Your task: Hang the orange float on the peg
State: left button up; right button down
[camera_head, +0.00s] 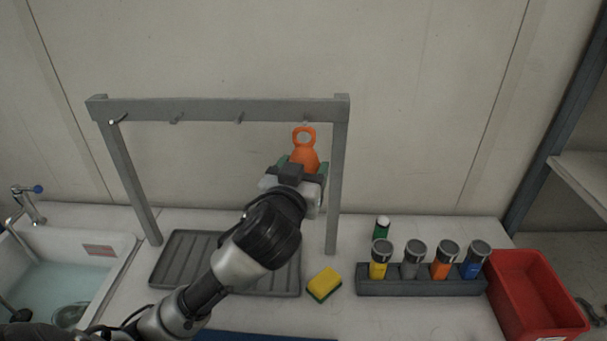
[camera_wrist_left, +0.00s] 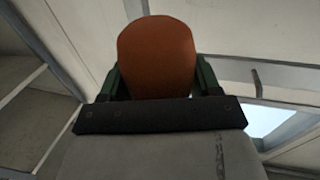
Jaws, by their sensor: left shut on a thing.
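The orange float (camera_head: 304,156) has a rounded body with a ring on top. My left gripper (camera_head: 303,168) is shut on its lower body and holds it upright, ring up. The float's ring is just below the crossbar of the grey rack (camera_head: 220,109), at the rightmost peg (camera_head: 305,122). I cannot tell whether the ring is around the peg or in front of it. In the left wrist view the float (camera_wrist_left: 157,58) fills the space between the two green fingers, and its ring is hidden. My right gripper is not in view.
A grey ribbed tray (camera_head: 172,268) lies under the rack. A yellow-green sponge (camera_head: 324,283) and a dark holder (camera_head: 420,286) with several coloured-label canisters stand right of it. A red bin (camera_head: 538,291) is far right, a sink (camera_head: 105,245) far left. Several other pegs are bare.

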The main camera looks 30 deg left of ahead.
pick_arm(q)
jog(key=w+a+f+b, duration=0.1)
jog(key=w+a, duration=0.2)
jog(key=w, duration=0.4)
jog(key=shift+a, duration=0.25)
dwell(0.5)
jog(key=shift+w, duration=0.15)
dwell(0.6)
jog(key=o, duration=1.1)
jog(key=shift+f, duration=0.1)
